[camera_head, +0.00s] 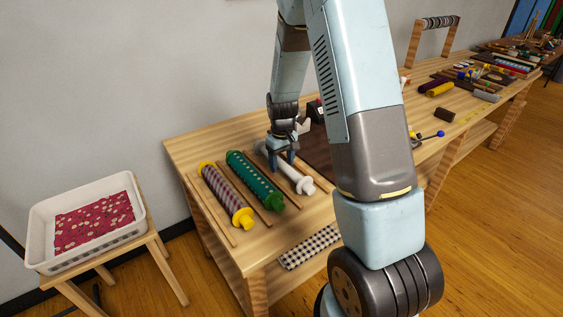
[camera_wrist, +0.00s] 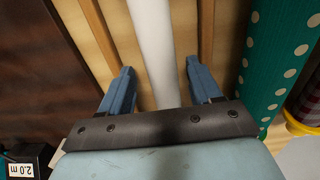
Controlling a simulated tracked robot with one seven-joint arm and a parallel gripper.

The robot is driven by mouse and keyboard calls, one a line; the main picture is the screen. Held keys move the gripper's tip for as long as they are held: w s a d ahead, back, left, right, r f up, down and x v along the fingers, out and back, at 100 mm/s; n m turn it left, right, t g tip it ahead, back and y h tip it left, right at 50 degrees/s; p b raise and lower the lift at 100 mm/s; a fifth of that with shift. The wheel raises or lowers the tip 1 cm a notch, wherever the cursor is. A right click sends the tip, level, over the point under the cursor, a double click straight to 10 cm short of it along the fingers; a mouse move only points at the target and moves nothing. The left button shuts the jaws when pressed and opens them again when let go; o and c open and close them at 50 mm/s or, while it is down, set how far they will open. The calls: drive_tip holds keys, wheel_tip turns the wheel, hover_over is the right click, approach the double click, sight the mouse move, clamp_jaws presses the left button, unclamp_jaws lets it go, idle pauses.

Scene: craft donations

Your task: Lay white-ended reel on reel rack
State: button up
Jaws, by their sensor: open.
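The white-ended reel (camera_head: 297,178) lies on the reel rack (camera_head: 223,219), in the slot right of the green dotted reel. It shows as a plain white roll in the wrist view (camera_wrist: 154,50), lying between two wooden rails. My gripper (camera_head: 283,161) is above the reel's far part, pointing down. In the wrist view its two blue fingers (camera_wrist: 160,85) stand apart, one on each side of the roll, with gaps visible. The far end of the reel is partly hidden by my gripper.
A green dotted reel (camera_head: 253,180) and a striped yellow-ended reel (camera_head: 225,193) lie in the rack's other slots. A white basket with red cloth (camera_head: 48,256) stands on a stool at left. A dark board (camera_head: 318,153) lies right of the rack.

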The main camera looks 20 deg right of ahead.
drive_tip(key=shift+r, duration=3.95)
drive_tip(key=s+r+m+t, duration=0.1)
drive_tip(key=s+r, duration=0.5)
drive_tip(key=r, duration=0.3)
drive_tip(key=s+r+m+t, duration=0.1)
drive_tip(key=s+r+t, duration=0.1)
drive_tip(key=s+r, duration=0.55)
drive_tip(key=s+r+t, duration=0.1)
drive_tip(key=s+r, duration=0.3)
drive_tip(key=s, duration=0.3)
drive_tip(key=s+r+m+t, duration=0.1)
drive_tip(key=s+r, duration=0.3)
drive_tip(key=s, duration=0.4)
drive_tip(key=shift+r+m+t, duration=0.2)
drive_tip(key=shift+m+t, duration=0.1)
